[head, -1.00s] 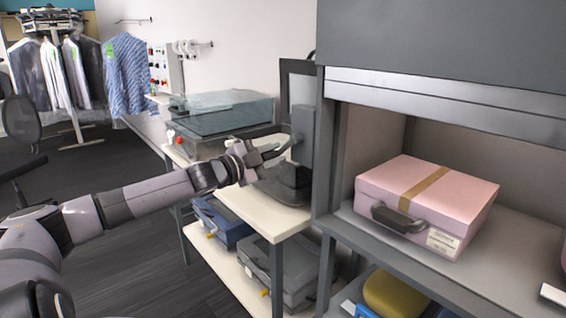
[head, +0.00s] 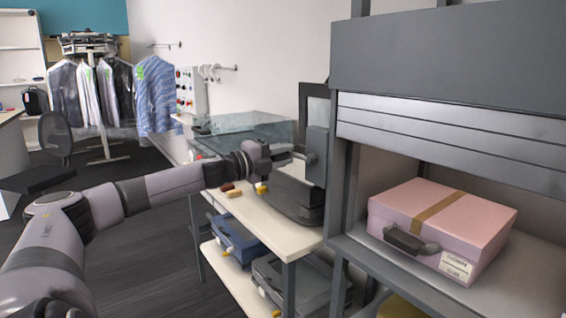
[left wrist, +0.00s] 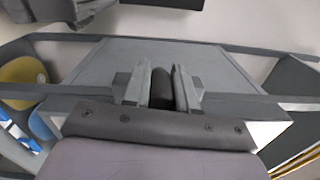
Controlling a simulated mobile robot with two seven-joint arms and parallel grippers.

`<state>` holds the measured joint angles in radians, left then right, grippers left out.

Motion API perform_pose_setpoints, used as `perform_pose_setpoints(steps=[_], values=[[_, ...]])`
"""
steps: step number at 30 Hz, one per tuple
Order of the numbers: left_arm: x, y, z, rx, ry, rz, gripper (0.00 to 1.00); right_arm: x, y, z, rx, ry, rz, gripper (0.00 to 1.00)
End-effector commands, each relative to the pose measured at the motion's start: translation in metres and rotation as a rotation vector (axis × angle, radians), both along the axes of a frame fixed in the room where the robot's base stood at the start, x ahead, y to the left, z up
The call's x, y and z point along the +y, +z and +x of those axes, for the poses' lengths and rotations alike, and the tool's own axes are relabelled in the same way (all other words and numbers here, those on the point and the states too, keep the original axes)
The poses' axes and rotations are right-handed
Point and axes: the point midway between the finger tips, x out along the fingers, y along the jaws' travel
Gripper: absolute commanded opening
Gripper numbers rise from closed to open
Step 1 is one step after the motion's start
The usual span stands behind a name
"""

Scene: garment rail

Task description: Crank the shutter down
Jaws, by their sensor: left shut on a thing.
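The shutter (head: 440,140) is a grey slatted panel under the hood of the cabinet in the head view. It covers the top part of the opening, and a wide gap stays open below it. A grey crank housing (head: 317,157) is on the cabinet's left side. My left gripper (head: 298,155) is at this housing. In the left wrist view, my left gripper (left wrist: 162,90) is shut on a dark crank knob (left wrist: 162,88) between its two grey fingers. The rest of the crank is mostly hidden. My right gripper is not in view.
A pink case (head: 440,225) with a dark handle sits on the cabinet shelf below the shutter. A side table (head: 262,222) stands left of the cabinet, with a dark case (head: 294,196) close under my left gripper. A clothes rack stands far left.

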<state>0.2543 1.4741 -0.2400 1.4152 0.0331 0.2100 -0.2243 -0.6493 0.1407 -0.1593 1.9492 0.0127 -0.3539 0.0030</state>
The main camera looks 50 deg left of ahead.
Motion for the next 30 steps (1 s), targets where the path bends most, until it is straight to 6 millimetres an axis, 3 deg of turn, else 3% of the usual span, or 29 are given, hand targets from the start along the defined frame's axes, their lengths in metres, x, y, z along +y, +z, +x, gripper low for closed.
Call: perform_pose_setpoints(steps=[13, 30], values=[[-0.003, 0.024, 0.000, -0.027, 0.001, 0.269, 0.00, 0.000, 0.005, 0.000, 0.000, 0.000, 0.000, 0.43], [-0.004, 0.027, 0.000, -0.032, 0.001, 0.324, 0.00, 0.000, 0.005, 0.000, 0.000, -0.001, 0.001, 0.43]])
